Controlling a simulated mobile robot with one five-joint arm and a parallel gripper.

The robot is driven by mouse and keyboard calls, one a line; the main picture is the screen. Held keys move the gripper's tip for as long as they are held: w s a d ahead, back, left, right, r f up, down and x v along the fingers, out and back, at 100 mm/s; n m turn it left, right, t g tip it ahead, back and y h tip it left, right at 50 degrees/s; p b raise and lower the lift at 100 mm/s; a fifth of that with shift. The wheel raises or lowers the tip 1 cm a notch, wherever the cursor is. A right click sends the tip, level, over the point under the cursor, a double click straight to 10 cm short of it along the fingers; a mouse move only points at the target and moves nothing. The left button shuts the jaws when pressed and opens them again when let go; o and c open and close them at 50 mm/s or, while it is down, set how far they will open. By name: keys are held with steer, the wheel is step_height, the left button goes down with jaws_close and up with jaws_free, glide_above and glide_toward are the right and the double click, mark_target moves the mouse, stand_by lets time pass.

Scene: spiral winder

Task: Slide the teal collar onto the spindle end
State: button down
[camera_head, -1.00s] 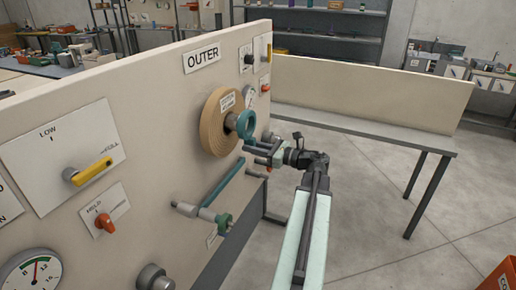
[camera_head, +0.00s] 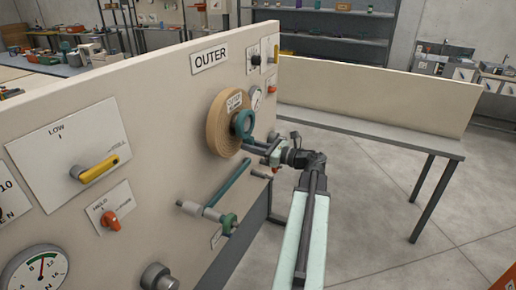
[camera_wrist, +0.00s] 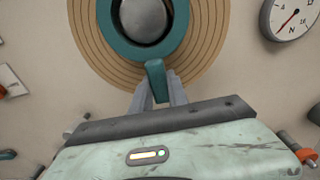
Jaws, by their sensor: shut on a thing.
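The teal collar (camera_head: 243,124) is a ring with a short tab, upright in front of the tan wound roll (camera_head: 219,124) on the panel. In the wrist view the collar (camera_wrist: 178,40) encircles the round grey spindle end (camera_wrist: 143,16), with a narrow dark gap between them. The top of the ring is cut off there. The ring looks to be around the spindle, but how far along it I cannot tell. My gripper (camera_wrist: 157,92) is shut on the collar's tab, below the ring. In the head view my gripper (camera_head: 259,150) is right of the roll.
A teal-handled crank (camera_head: 229,182) sits below the roll on the panel. A gauge (camera_head: 256,99) and an orange knob (camera_head: 273,90) are to its right. A yellow lever (camera_head: 98,169) is at left. A grey bench (camera_head: 400,145) stands behind, with open floor at right.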

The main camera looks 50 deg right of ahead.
steer(key=shift+x, duration=1.1)
steer(key=shift+w+a+f, duration=0.1)
steer(key=shift+w+f, duration=0.05)
steer(key=shift+w, duration=0.15)
steer(key=c, duration=1.2)
jaws_free()
steer(key=shift+o, duration=0.3)
steer(key=o, duration=0.4)
steer(key=shift+s, duration=0.1)
